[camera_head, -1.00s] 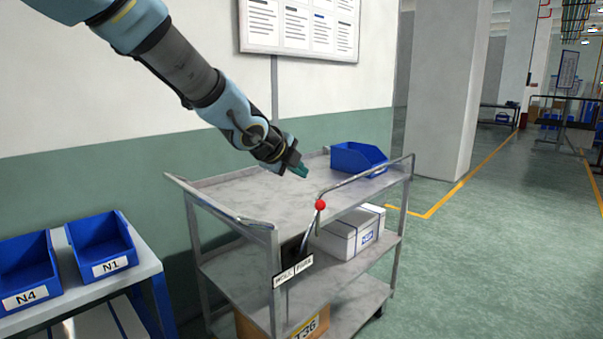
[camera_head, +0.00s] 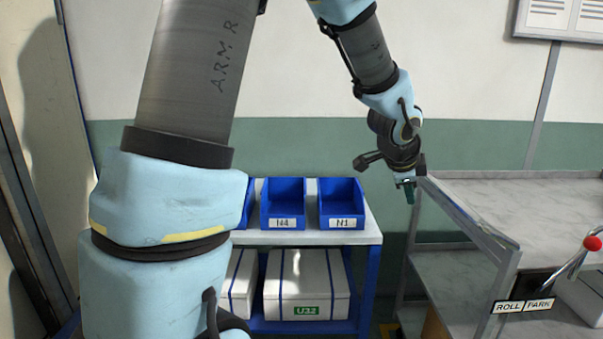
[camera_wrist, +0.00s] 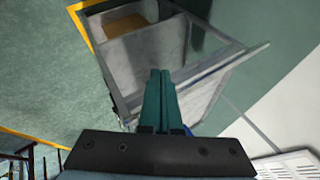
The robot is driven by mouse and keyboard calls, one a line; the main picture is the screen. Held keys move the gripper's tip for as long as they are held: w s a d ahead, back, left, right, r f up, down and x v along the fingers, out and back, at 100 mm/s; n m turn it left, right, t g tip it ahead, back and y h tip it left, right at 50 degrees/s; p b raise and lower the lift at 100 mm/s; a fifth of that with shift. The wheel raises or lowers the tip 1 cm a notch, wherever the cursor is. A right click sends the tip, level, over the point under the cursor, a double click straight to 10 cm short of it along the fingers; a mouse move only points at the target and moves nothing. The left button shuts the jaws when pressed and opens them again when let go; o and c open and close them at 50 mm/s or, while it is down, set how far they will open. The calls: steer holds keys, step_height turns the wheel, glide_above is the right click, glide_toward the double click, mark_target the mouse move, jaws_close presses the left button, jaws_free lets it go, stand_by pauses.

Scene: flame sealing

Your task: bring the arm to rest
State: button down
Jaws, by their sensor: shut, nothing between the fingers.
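A rack with blue bins N4 (camera_head: 284,204) and N1 (camera_head: 342,204) stands against the wall, white boxes (camera_head: 305,285) on its lower shelf. The trolley's red-knobbed lever (camera_head: 592,243) is at the right. In the wrist view a yellow floor line (camera_wrist: 82,25) runs past the trolley.

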steer(key=w+a+f+n+y, duration=0.1)
steer(key=a+f+n+y, duration=0.15)
steer(key=a+n, duration=0.7)
steer(key=s+a+f+n+g+y, duration=0.1)
steer(key=s+a+n, duration=0.4)
steer(key=a, duration=0.7)
steer(key=s+a+f+n+g+y, duration=0.1)
steer(key=s+a+n, duration=0.4)
steer(key=a, duration=0.7)
step_height(320, 180, down, 2)
steer(key=shift+a+f+n+g, duration=0.15)
steer(key=shift+a+n+g, duration=0.15)
steer(key=shift+n+g, duration=0.45)
steer(key=c, duration=1.6)
jaws_free()
